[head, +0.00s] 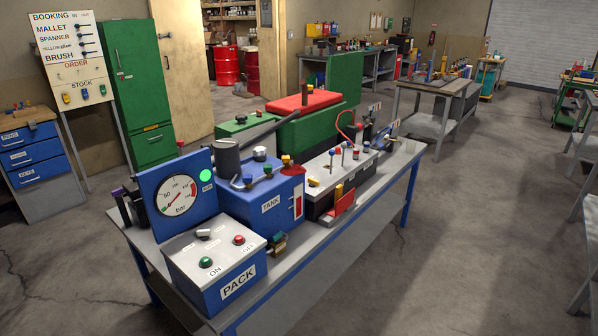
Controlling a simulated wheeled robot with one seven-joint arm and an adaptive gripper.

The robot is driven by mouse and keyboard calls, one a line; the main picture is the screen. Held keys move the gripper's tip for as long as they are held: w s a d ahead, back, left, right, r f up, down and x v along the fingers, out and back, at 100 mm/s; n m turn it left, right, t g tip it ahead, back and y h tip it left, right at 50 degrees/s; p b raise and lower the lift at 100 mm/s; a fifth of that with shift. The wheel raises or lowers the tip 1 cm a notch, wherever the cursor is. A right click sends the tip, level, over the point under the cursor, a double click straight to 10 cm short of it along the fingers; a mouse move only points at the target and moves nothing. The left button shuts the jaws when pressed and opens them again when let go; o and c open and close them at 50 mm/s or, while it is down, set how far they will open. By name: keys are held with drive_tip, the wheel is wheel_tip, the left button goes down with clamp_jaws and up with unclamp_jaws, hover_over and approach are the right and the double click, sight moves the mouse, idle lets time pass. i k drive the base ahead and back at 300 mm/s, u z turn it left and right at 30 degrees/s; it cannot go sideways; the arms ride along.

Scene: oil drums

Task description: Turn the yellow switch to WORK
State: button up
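Several small yellow parts show on the bench in the head view, and I cannot tell for sure which is the yellow switch. A yellow upright piece (338,193) is at the front of a white-topped black box (322,178). A small yellow knob (313,182) sits on that box's top. A yellow-orange knob (286,159) stands on the blue TANK box (262,192). No WORK label is readable at this size. My gripper is not in view.
The bench (345,222) also bears a blue PACK box (212,272) with green and red buttons, a round bar gauge (178,196), and a dark cylinder (227,158) with a long bar. Green cabinets stand behind. Floor (445,265) right of the bench is clear.

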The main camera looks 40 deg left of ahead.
sight(313, 182)
drive_tip(key=u, duration=0.75)
drive_tip(key=i, duration=0.8)
drive_tip(key=u, duration=0.85)
